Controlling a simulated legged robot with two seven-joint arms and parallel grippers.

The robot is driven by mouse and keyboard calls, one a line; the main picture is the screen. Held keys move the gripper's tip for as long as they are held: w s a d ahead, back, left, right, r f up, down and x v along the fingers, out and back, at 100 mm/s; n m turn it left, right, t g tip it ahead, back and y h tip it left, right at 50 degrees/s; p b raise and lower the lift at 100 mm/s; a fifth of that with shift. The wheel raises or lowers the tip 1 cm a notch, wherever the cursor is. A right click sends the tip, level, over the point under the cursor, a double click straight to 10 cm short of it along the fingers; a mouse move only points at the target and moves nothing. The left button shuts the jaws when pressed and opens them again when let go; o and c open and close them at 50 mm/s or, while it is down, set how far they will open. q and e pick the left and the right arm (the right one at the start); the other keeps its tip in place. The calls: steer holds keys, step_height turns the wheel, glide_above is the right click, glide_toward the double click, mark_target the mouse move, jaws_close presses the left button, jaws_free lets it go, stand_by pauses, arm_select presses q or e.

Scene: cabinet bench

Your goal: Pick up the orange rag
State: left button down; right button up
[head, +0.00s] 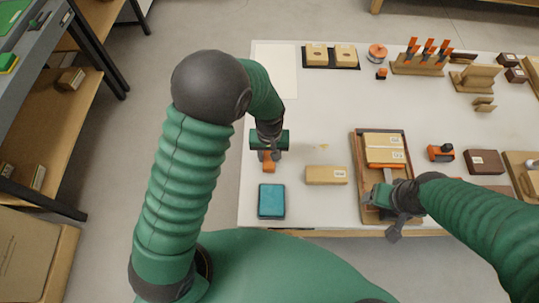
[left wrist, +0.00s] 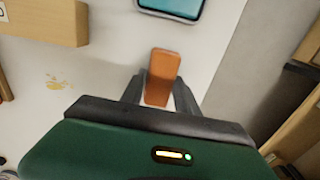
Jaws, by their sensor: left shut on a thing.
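The orange rag (head: 268,166) is a small folded orange piece at the left part of the white table, below my left gripper (head: 269,156) in the head view. In the left wrist view the rag (left wrist: 163,72) sits between the two dark fingers of my left gripper (left wrist: 160,94), which is shut on it. I cannot tell whether the rag touches the table. My right gripper (head: 379,194) is over a wooden tray (head: 357,150) at the middle front; its fingertips are not clear.
A teal case (head: 271,201) and a tan block (head: 326,175) lie near the rag. A yellowish stain (left wrist: 56,82) marks the tabletop. Shelves (head: 62,105) stand at far left.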

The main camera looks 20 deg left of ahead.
arm_select(q)
step_height(320, 180, up, 4)
steer(key=p, duration=0.3)
steer(key=shift+s+f, duration=0.1)
steer(key=s, duration=0.4)
steer(key=s+p, duration=0.1)
steer(key=s, duration=0.3)
steer(key=s+p, duration=0.1)
steer(key=s, duration=0.4)
steer(key=shift+r, duration=0.3)
steer(key=shift+s+a+r+p, duration=0.1)
steer(key=shift+s+r+p, duration=0.1)
steer(key=shift+s+p, duration=1.05)
steer(key=shift+s+f, duration=0.1)
steer(key=shift+s, duration=0.1)
steer(key=shift+f, duration=0.1)
